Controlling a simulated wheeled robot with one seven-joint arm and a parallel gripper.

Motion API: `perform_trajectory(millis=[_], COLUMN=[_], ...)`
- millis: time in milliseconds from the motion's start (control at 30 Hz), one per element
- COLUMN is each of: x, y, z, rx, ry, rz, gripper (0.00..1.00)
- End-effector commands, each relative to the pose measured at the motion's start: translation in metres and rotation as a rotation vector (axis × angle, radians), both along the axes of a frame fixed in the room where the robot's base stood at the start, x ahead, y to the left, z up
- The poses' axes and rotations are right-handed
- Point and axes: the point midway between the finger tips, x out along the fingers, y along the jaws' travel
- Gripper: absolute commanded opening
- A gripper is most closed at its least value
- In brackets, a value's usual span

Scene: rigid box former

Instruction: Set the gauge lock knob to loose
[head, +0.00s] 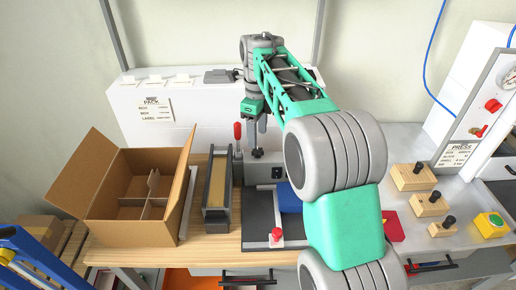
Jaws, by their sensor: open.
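My gripper (256,145) points down over the back of the bench and is open, with nothing seen between its fingers. Just below its fingertips is a small dark knob (257,153) by a light grey block (264,170); I cannot tell whether they touch. A red knob (277,234) stands on a white base at the front of a dark plate (262,222), well in front of my gripper. No label shows which of the two is the gauge lock knob, and neither one's setting can be read. My green and grey arm hides the plate's right side.
A red-handled clamp (238,140) stands just left of my gripper. A long grey tray with a tan strip (217,190) and an open divided carton (130,200) are further left. A blue block (289,198) lies by my arm. Wooden knob blocks (412,177) stand at right.

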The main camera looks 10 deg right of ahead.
Motion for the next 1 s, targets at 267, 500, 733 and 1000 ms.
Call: perform_trajectory(millis=[267, 500, 733, 1000], x=[-0.001, 0.000, 0.000, 0.000], y=[-0.001, -0.001, -0.001, 0.000], z=[-0.048, -0.057, -0.057, -0.057], rx=[0.001, 0.001, 0.001, 0.001], ry=[-0.001, -0.002, -0.002, -0.002], rz=[0.001, 0.001, 0.002, 0.003], gripper=[0.55, 0.55, 0.44, 0.22])
